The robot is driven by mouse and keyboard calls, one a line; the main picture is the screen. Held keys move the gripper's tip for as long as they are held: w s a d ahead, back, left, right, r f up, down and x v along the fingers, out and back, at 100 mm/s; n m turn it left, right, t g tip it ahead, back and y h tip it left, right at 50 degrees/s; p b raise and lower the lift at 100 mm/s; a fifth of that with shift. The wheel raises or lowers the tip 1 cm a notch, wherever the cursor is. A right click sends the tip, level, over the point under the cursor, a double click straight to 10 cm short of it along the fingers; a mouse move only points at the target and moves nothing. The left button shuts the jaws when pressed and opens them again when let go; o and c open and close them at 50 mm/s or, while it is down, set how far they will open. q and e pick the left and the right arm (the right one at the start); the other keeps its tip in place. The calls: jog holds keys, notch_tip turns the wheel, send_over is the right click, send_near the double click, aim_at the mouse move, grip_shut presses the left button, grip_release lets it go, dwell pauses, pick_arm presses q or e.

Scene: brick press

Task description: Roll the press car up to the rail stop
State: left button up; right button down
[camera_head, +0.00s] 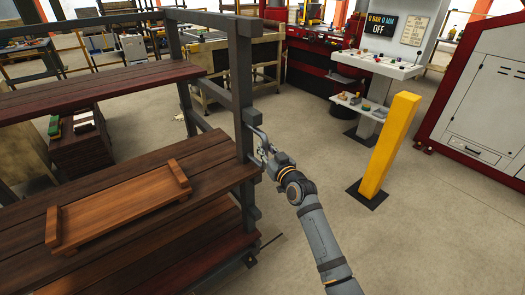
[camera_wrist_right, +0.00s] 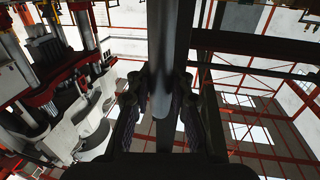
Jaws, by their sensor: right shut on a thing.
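The press car (camera_head: 245,95) is a dark grey frame with dark wooden plank decks, filling the left of the head view. My right gripper (camera_head: 264,150) is at the car's right corner post, shut on a grey handle bar there. In the right wrist view the bar (camera_wrist_right: 168,40) runs between the fingers of my right gripper (camera_wrist_right: 160,88). A small wheel (camera_head: 250,260) shows under the car's near right corner. I cannot make out the rail stop in either view. My left gripper is out of view.
A yellow post (camera_head: 390,145) stands on the floor to the right. A control console (camera_head: 378,65) reading OFF and a grey-red cabinet (camera_head: 485,100) stand behind. Concrete floor (camera_head: 310,140) between is clear.

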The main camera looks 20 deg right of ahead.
jog(key=shift+w+d, duration=0.1)
jog(key=shift+d, duration=0.15)
jog(key=shift+w+d+f, duration=0.1)
jog(key=shift+w+d, duration=0.05)
jog(key=shift+d, duration=0.2)
jog(key=c, duration=1.7)
grip_release()
jog(key=shift+d, duration=0.15)
jog(key=o, duration=0.5)
jog(key=shift+s+d, duration=0.15)
jog(key=shift+s, duration=0.1)
jog(key=s+d, duration=0.1)
jog(key=s, duration=1)
jog(key=shift+s+d, duration=0.2)
jog(key=shift+s, duration=0.2)
